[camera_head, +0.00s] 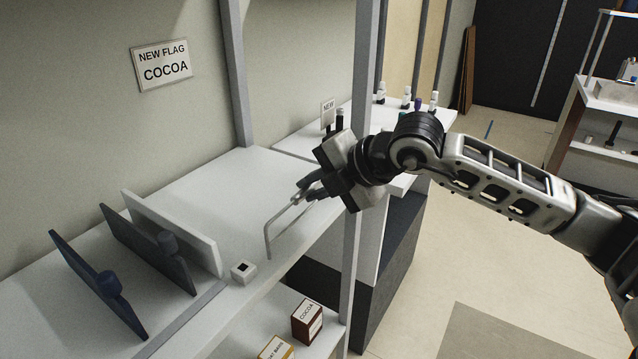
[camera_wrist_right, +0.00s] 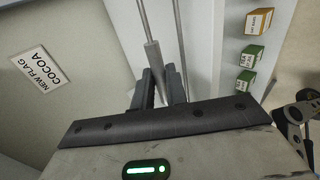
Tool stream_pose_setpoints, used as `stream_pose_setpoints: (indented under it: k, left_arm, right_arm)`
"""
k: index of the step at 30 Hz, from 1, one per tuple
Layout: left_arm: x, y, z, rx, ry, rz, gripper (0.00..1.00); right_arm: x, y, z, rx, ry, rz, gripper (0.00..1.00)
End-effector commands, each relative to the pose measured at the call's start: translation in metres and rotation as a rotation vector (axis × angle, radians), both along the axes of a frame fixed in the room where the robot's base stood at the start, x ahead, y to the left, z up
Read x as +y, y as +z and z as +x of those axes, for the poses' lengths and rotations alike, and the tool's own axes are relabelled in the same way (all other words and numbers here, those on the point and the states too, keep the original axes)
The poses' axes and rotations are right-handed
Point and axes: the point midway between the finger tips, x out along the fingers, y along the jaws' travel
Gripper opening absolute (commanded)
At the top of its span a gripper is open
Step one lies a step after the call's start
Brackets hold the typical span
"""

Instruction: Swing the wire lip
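The wire lip (camera_head: 267,238) is a thin pale bent wire over the front right part of the white shelf. One arm of it rises to my right gripper (camera_head: 303,190). In the right wrist view the wire (camera_wrist_right: 152,52) shows as thin rods, one with a thicker grey sleeve. The sleeve's end sits between the two dark fingertips of my right gripper (camera_wrist_right: 163,80), which look closed on it. The exact contact is partly hidden by the fingers.
The shelf (camera_head: 185,180) holds a white divider (camera_head: 170,230) and dark blue dividers (camera_head: 95,285) with knobs, plus a small white block (camera_head: 243,271). A metal post (camera_head: 358,250) stands close by the right gripper. A cocoa box (camera_head: 307,320) is on the lower shelf.

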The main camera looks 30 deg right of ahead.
Motion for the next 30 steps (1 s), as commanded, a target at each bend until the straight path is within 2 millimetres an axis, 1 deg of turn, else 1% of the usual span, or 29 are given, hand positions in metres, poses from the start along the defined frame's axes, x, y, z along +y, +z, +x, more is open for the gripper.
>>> stream_pose_setpoints:
  k: [4,9,17,20,25,30]
  left_arm:
    - [0.000,-0.005,0.001,-0.004,-0.001,-0.001,0.36]
    - [0.000,-0.014,0.001,-0.006,-0.001,-0.001,0.36]
    - [0.000,-0.012,0.002,-0.006,-0.001,0.000,0.36]
    - [0.000,-0.017,0.002,-0.006,-0.001,0.000,0.36]
    - [0.000,-0.031,0.003,-0.011,0.000,-0.001,0.36]
    - [0.000,-0.030,0.003,-0.011,0.000,-0.001,0.36]
  right_arm:
    - [-0.002,-0.004,-0.004,0.001,0.001,0.000,0.00]
    - [-0.008,-0.006,-0.014,0.003,0.001,-0.002,0.00]
    - [-0.008,-0.004,-0.015,0.004,0.002,0.000,0.00]
    - [-0.009,-0.007,-0.017,0.006,0.002,0.000,0.00]
    - [-0.015,-0.014,-0.026,0.007,0.002,-0.002,0.00]
    - [-0.016,-0.010,-0.029,0.008,0.003,-0.001,0.00]
